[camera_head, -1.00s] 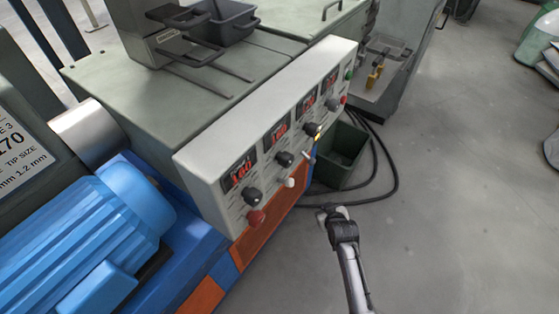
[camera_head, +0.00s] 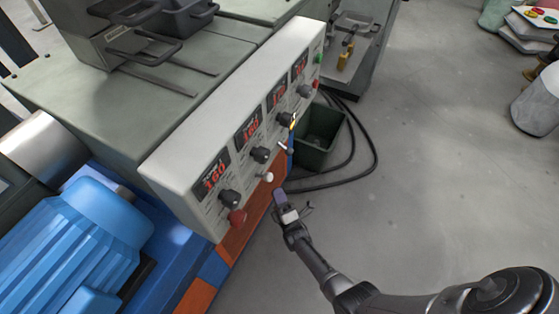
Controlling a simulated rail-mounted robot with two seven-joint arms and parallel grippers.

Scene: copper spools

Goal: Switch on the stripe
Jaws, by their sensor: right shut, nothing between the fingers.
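The white control panel (camera_head: 165,165) runs along the side of the machine. No label reading "stripe" can be made out. My right gripper (camera_head: 279,196) is shut and empty. In the picture, its tips are just below the white knob, in front of the orange panel; I cannot tell if they touch anything. My left gripper is not in view.
A dark green bin (camera_head: 319,136) stands on the floor beside the panel, with black cables (camera_head: 374,158) looping around it. A blue motor (camera_head: 80,235) is at lower left. A grey barrel (camera_head: 538,103) stands at far right. The floor between is clear.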

